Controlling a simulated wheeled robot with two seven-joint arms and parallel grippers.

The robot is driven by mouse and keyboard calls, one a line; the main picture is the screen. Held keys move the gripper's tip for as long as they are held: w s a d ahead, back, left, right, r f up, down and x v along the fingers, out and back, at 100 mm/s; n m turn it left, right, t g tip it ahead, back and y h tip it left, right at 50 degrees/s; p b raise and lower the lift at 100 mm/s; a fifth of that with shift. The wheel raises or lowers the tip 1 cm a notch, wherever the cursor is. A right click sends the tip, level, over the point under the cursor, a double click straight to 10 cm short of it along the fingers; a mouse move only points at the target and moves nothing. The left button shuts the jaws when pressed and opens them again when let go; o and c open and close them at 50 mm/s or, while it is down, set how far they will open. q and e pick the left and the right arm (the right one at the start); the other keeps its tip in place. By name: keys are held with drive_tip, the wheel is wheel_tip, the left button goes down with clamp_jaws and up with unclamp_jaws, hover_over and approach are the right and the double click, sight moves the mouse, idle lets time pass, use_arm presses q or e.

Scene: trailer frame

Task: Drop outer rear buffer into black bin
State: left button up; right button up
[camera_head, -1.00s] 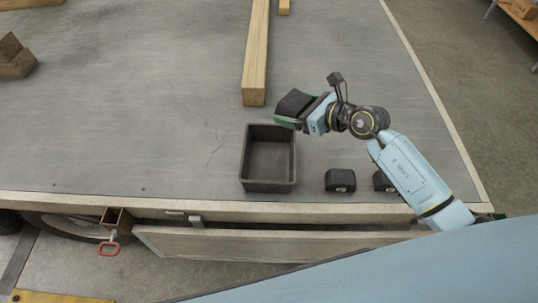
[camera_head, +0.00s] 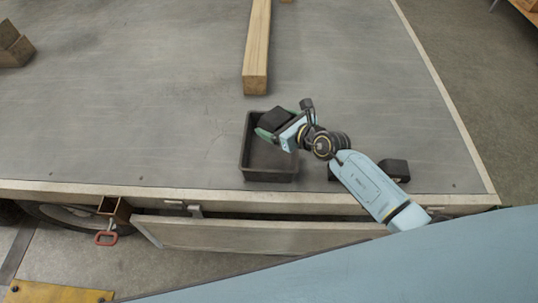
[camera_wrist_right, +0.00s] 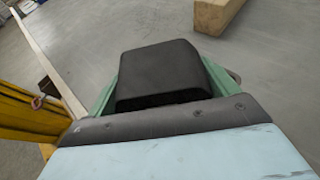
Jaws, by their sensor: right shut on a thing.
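My right gripper (camera_head: 268,130) is shut on a black buffer (camera_head: 275,119), a block with a sloped top. It holds the buffer over the far part of the black bin (camera_head: 245,165), an open rectangular box on the trailer bed. In the right wrist view the buffer (camera_wrist_right: 165,75) sits between the green fingers (camera_wrist_right: 107,92). The bin does not show in that view. The bin's far right corner is hidden behind my gripper and the buffer. My left gripper is not in view.
Another black buffer (camera_head: 395,170) stands on the bed right of the bin; a further dark one is mostly hidden behind my right arm. A long wooden beam (camera_head: 257,50) lies beyond the bin. The bed (camera_head: 130,120) left of the bin is clear.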

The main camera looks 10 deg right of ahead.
drive_tip(key=shift+f+b, duration=0.6)
drive_tip(key=shift+f, duration=0.2)
drive_tip(key=o, duration=0.9)
drive_tip(key=shift+o, duration=0.3)
drive_tip(key=p+v, duration=0.3)
drive_tip(key=v, duration=1)
drive_tip(key=shift+s, duration=0.15)
